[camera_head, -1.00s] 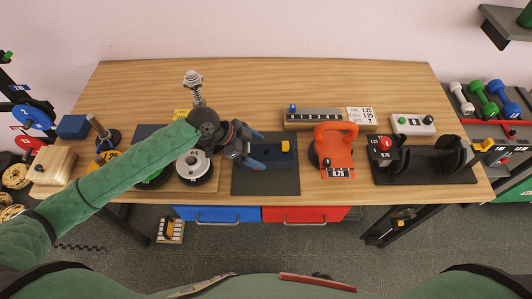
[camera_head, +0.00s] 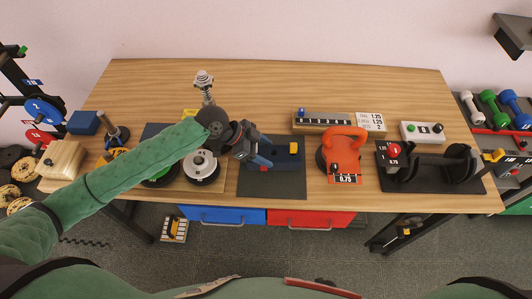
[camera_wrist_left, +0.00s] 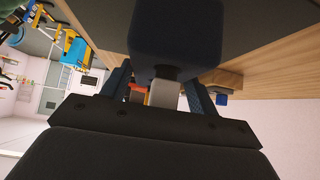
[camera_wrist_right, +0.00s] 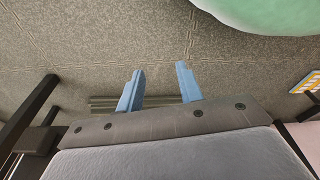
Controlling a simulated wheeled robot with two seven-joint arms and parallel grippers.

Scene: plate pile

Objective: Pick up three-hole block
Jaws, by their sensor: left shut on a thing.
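A round weight (camera_head: 201,166) stands just left of the mat, below my left arm. An orange kettlebell (camera_head: 343,143) stands to the right, then a dark dumbbell stand (camera_head: 420,182). The table's back middle (camera_head: 260,85) is clear.

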